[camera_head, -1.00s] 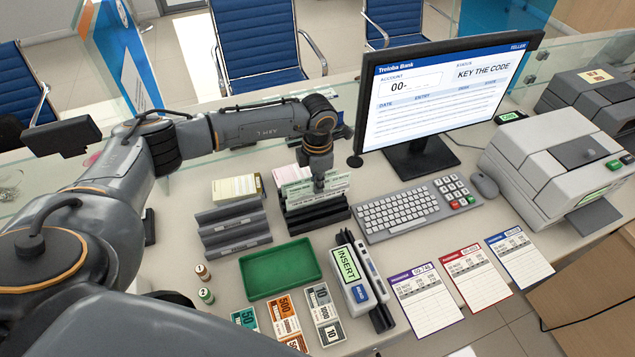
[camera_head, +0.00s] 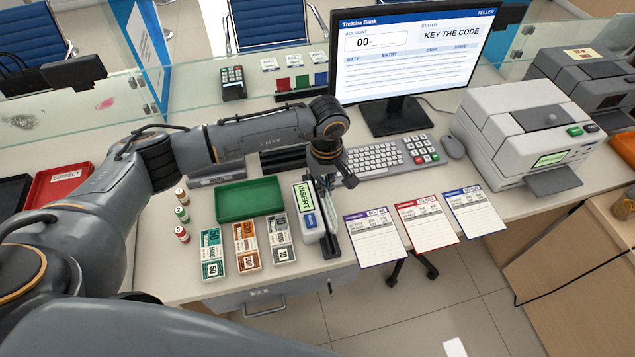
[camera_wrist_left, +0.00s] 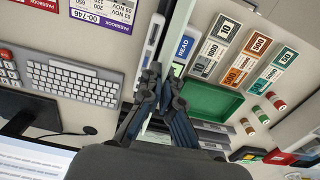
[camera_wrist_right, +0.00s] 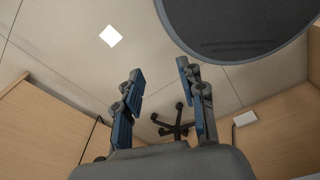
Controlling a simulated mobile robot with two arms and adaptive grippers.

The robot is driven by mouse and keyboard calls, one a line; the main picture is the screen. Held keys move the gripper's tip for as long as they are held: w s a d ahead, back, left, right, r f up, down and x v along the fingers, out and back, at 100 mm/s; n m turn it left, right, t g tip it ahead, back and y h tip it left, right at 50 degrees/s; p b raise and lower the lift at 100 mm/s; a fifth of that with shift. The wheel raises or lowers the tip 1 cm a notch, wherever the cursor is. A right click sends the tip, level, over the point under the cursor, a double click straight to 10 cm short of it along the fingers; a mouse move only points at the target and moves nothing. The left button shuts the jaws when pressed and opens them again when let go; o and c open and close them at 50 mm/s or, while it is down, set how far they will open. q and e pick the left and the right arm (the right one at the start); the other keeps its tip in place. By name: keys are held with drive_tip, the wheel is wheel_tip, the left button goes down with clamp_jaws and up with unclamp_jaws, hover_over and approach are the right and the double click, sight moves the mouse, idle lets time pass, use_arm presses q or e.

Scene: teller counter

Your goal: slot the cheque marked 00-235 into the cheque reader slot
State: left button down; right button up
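The cheque reader (camera_head: 304,212) is the narrow upright unit with the green INSERT display, right of the green tray. Its dark slotted side (camera_head: 329,232) lies under my left gripper (camera_head: 327,193). In the left wrist view my left gripper (camera_wrist_left: 163,80) has its fingertips close together, over the reader (camera_wrist_left: 184,48). A thin pale cheque (camera_wrist_left: 156,128) appears between the fingers, almost edge-on; its number cannot be read. I cannot tell whether it touches the slot. The dark cheque rack (camera_head: 284,160) is mostly hidden behind my left arm. My right gripper (camera_wrist_right: 162,98) is open and empty above the floor.
The green tray (camera_head: 221,205), banknote stacks (camera_head: 247,247) and small rolls (camera_head: 181,214) stand left of the reader. The keyboard (camera_head: 373,163) and monitor (camera_head: 410,60) are behind it to the right. Passbook cards (camera_head: 376,235) lie along the front edge, close to the reader's right.

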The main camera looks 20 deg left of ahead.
use_arm(q)
drive_tip(key=shift+s+d, duration=0.1)
drive_tip(key=shift+f, duration=0.1)
wheel_tip(320, 180, down, 2)
drive_tip(key=shift+f+b, duration=0.1)
drive_tip(key=shift+b, duration=0.4)
drive_tip(key=shift+f+b, duration=0.3)
drive_tip(key=shift+f, duration=1)
drive_tip(key=shift+a+f+b, duration=0.2)
drive_tip(key=shift+f+b, duration=0.8)
drive_tip(key=shift+b, duration=0.35)
use_arm(e)
drive_tip(key=f, duration=0.4)
drive_tip(key=shift+w+a+f, duration=0.1)
drive_tip(key=shift+a+f, duration=0.05)
drive_tip(key=shift+a, duration=0.25)
drive_tip(key=shift+a, duration=0.1)
